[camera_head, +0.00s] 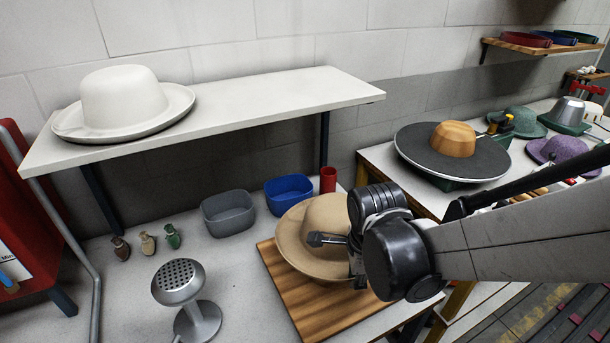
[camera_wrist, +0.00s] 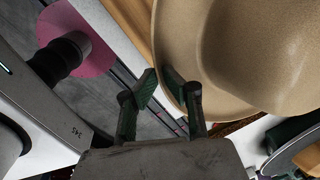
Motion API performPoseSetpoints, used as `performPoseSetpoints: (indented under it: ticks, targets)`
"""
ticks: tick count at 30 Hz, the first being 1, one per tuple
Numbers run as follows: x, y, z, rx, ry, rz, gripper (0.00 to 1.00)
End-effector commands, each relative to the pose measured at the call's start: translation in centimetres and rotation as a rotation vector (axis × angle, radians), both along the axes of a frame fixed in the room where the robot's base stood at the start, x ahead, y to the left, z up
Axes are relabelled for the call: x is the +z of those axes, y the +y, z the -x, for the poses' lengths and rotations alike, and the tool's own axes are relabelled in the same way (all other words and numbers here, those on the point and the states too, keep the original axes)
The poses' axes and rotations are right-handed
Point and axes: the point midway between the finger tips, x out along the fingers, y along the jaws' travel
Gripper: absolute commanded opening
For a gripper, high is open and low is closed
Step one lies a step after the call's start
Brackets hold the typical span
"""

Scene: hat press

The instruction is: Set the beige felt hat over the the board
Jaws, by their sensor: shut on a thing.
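The beige felt hat (camera_head: 293,236) is crown up over the wooden board (camera_head: 325,306) on the lower table. It also fills the upper right of the wrist view (camera_wrist: 265,50). My gripper (camera_head: 328,240) is at the hat's right side, and its dark green fingers (camera_wrist: 163,85) are shut on the brim edge. My wrist hides the hat's right part. I cannot tell whether the hat touches the board. The board's front part is bare.
A white hat (camera_head: 123,98) sits on the raised shelf (camera_head: 265,98). Grey (camera_head: 228,213) and blue (camera_head: 289,193) bins and a red cup (camera_head: 328,179) stand behind the board. A metal steamer (camera_head: 180,282) is at left. A dark disc with a wooden block (camera_head: 453,139) is on the right table.

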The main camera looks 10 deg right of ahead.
Motion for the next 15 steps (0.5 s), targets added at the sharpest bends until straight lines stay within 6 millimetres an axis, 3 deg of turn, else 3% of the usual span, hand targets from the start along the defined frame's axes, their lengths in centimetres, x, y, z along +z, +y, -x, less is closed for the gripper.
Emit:
performPoseSetpoints:
  ticks: [15]
  targets:
    - [-3.8, 0.0, 0.0, 0.000, 0.000, 0.000, 0.00]
